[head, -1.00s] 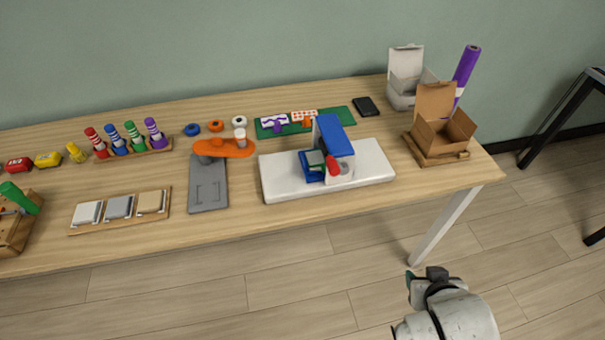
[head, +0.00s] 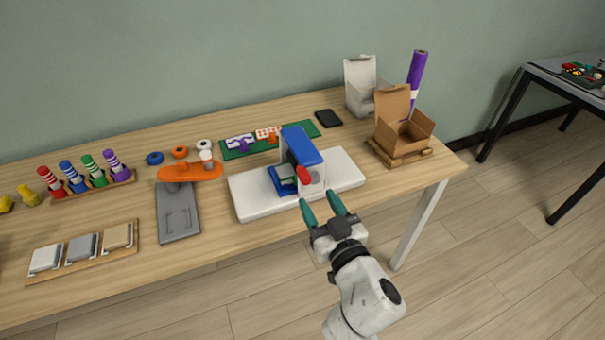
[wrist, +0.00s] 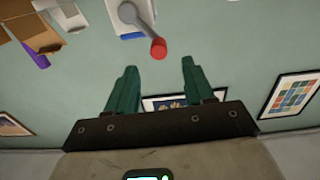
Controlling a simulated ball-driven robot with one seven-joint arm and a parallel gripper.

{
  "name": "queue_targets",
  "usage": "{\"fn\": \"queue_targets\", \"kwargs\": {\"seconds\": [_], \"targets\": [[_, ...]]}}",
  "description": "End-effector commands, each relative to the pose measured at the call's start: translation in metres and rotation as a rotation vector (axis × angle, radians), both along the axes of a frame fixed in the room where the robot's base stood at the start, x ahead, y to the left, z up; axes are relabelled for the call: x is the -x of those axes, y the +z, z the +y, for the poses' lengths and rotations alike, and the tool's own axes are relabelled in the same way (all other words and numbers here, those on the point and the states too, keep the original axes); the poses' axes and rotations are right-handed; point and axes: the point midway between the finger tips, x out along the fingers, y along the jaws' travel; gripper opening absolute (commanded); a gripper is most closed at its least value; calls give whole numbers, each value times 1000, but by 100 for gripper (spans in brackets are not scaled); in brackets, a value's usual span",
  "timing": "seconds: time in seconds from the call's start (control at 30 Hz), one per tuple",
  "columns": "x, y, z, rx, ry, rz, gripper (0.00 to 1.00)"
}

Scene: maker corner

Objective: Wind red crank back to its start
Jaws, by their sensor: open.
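The red crank knob (head: 304,176) sits on the near side of a blue and white machine (head: 303,145) on a white base (head: 247,196). In the wrist view the red knob (wrist: 158,49) is at the end of a grey crank arm (wrist: 128,12). My gripper (head: 320,201) is open and empty, with green fingers just in front of the machine, near the base's front edge. In the wrist view the gripper (wrist: 156,85) has its fingers apart, and the knob shows beyond the fingertips, in line with the gap between them. I see no contact.
An open cardboard box (head: 404,136) and a white box (head: 361,88) stand right of the machine. A grey plate with an orange top (head: 178,215) lies to the left. A phone-like black slab (head: 328,118) lies behind. Floor in front of the table is clear.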

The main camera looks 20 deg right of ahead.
Motion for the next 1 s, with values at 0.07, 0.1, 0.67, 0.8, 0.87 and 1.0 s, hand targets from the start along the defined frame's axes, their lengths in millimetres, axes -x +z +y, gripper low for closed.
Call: {"fn": "queue_targets", "kwargs": {"seconds": [0.07, 0.1, 0.67, 0.8, 0.87, 1.0], "targets": [[-13, 3, 0, 0, -1, -2, 53], [-20, 3, -1, 0, -1, -2, 53], [-94, 1, -2, 0, -2, 0, 53], [-96, 1, -2, -1, -2, 1, 53], [-96, 1, -2, 0, -2, 1, 53], [-96, 1, -2, 0, -2, 1, 51]]}}
